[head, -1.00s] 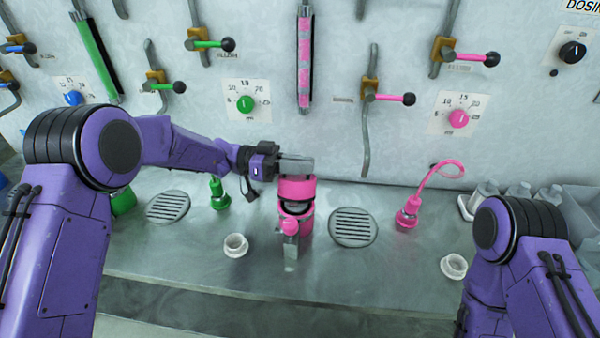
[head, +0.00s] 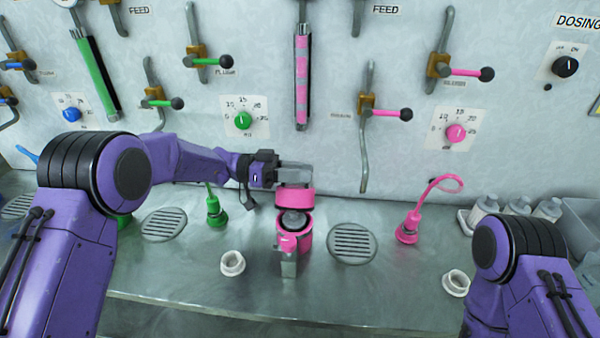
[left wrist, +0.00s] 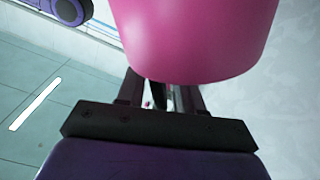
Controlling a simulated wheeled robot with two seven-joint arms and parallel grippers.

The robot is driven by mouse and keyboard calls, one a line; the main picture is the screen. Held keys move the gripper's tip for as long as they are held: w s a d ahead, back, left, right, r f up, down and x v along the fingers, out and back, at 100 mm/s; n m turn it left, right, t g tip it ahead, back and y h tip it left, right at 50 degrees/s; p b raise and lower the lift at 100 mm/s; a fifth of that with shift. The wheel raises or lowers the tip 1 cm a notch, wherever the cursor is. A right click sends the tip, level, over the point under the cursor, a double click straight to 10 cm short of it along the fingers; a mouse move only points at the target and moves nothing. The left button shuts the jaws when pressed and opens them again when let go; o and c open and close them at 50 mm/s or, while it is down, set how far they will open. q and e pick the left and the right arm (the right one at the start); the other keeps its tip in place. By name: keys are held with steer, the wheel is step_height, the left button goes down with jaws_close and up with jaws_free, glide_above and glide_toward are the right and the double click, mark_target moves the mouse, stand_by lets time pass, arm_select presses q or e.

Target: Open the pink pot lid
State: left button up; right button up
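The pink pot (head: 306,240) stands on the steel counter, with a grey block and a pink knob at its front. Its mouth shows grey inside at the front. The pink lid (head: 295,202) is raised over the back of the mouth; I cannot tell if a hinge joins them. My left gripper (head: 295,176) reaches in from the left, its grey fingers at the lid's top. The lid (left wrist: 195,38) fills the upper middle of the left wrist view, between the fingers, and hides their tips. My right arm is at the lower right; its gripper is out of view.
A round drain grille (head: 352,243) lies right of the pot, and another (head: 164,224) farther left. A white cup (head: 232,263) stands front left, another (head: 455,282) at right. A green bulb (head: 215,213) and a pink bulb with a hose (head: 408,229) flank the pot. Levers line the wall behind.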

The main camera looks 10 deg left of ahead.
arm_select(q)
steer(key=shift+a+f, duration=0.1)
steer(key=shift+a+b, duration=0.3)
steer(key=shift+a, duration=0.05)
steer(key=a+b, duration=0.3)
steer(key=a, duration=0.6)
steer(key=shift+a, duration=0.35)
